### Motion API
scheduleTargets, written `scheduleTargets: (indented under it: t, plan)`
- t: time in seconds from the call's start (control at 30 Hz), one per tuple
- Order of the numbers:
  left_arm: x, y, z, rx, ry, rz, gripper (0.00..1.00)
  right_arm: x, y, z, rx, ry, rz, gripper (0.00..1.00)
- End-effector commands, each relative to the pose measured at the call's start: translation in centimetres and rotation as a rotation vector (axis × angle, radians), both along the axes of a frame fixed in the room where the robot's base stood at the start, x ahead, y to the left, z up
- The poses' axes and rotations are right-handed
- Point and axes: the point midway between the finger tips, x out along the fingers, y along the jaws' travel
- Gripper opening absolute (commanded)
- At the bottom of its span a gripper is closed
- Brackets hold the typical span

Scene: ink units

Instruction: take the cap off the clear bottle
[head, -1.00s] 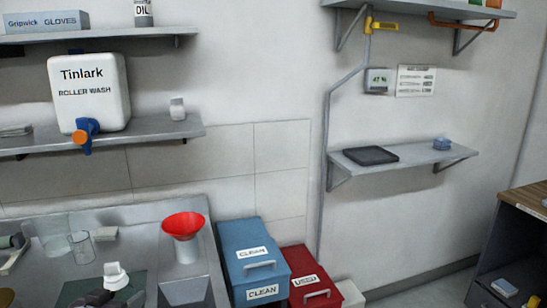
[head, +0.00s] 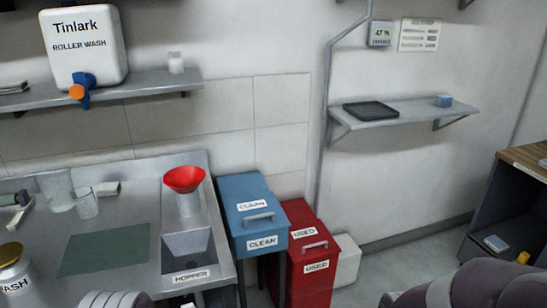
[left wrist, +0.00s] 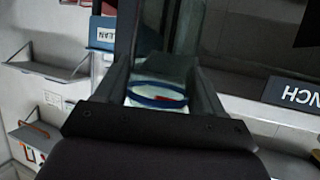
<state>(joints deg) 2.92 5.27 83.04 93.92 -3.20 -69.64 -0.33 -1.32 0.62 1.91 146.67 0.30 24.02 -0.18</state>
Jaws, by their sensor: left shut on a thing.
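In the left wrist view my left gripper (left wrist: 160,82) is shut on a round, pale thing with a blue rim (left wrist: 157,101). A small red patch shows inside the rim. I cannot tell whether this is the bottle's cap or part of a bottle. The left jaws are below the head view; only a grey part of my left arm shows at its bottom edge. My right gripper is not in view; a grey arm part shows at the lower right. No clear capped bottle can be made out for sure. A clear beaker (head: 57,192) and a smaller clear cup (head: 87,206) stand at the left.
A green mat (head: 104,252) lies bare on the metal counter. A jar marked WASH (head: 17,285) stands at the lower left. A red funnel (head: 184,179) stands behind the hopper (head: 188,245). A blue CLEAN bin (head: 250,205) and red USED bin (head: 310,255) are to the right.

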Motion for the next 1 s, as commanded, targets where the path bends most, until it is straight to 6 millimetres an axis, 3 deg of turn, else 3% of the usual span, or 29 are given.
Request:
scheduleTargets:
  t: [0.07,0.33,0.43,0.6,0.87,1.0]
  plan:
    - [-0.3,-1.1,-2.0,-0.001,0.002,0.001,0.14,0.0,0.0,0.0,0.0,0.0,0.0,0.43]
    - [-0.2,-0.9,-1.8,-0.001,0.0,0.007,0.14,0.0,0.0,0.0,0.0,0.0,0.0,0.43]
    - [-0.1,-0.9,2.3,-0.002,-0.006,0.007,0.14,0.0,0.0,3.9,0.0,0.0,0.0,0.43]
    - [-0.1,-0.9,4.7,-0.002,-0.005,0.007,0.14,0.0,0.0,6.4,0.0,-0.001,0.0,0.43]
    - [-0.2,-1.5,4.7,-0.003,-0.004,-0.019,0.14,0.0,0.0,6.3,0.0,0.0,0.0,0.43]
    - [-0.5,-4.7,4.7,-0.004,-0.005,-0.171,0.14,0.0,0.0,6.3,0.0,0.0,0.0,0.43]
